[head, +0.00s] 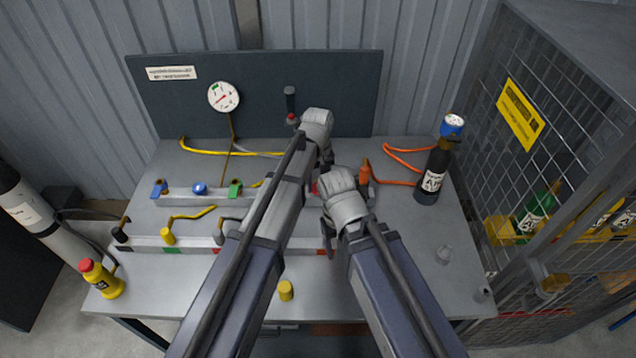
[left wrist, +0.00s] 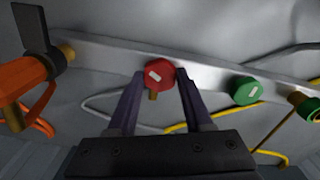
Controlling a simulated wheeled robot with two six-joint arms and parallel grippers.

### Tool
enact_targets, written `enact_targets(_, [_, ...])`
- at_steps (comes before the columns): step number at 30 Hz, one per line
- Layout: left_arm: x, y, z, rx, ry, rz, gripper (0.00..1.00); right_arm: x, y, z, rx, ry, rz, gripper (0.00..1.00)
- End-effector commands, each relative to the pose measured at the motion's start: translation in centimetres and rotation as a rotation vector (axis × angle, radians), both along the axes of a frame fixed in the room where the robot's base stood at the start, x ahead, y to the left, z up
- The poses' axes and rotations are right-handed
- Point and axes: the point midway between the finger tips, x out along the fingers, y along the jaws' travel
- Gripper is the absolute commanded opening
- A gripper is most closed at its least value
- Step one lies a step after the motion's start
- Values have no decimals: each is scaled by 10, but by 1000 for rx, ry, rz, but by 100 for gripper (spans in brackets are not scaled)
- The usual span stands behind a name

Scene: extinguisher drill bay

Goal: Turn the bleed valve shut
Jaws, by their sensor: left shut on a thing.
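A red octagonal valve knob (left wrist: 159,74) with a pale mark on its face sits on a grey rail, in the middle of the left wrist view. My left gripper (left wrist: 162,82) has its two dark fingers on either side of this knob and is shut on it. In the head view only a sliver of the red knob (head: 313,187) shows between my arms. The left fingers are mostly hidden there by the wrist. My right gripper (head: 328,240) points down over the bench, largely hidden behind its own arm. No label naming the bleed valve is readable.
An orange valve (left wrist: 25,80) and a green knob (left wrist: 244,90) flank the red knob. A black bottle (head: 433,172) stands at the bench's right. A gauge (head: 223,96) hangs on the back panel. A mesh cage (head: 520,115) is at right. The front right bench is mostly clear.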

Motion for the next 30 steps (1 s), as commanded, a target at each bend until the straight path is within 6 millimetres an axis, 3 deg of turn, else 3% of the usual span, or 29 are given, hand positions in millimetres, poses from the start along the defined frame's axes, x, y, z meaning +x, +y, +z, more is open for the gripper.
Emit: enact_targets(30, [0, 0, 0, 0, 0, -908, 0, 0, 0, 0, 0, 0, 0, 68])
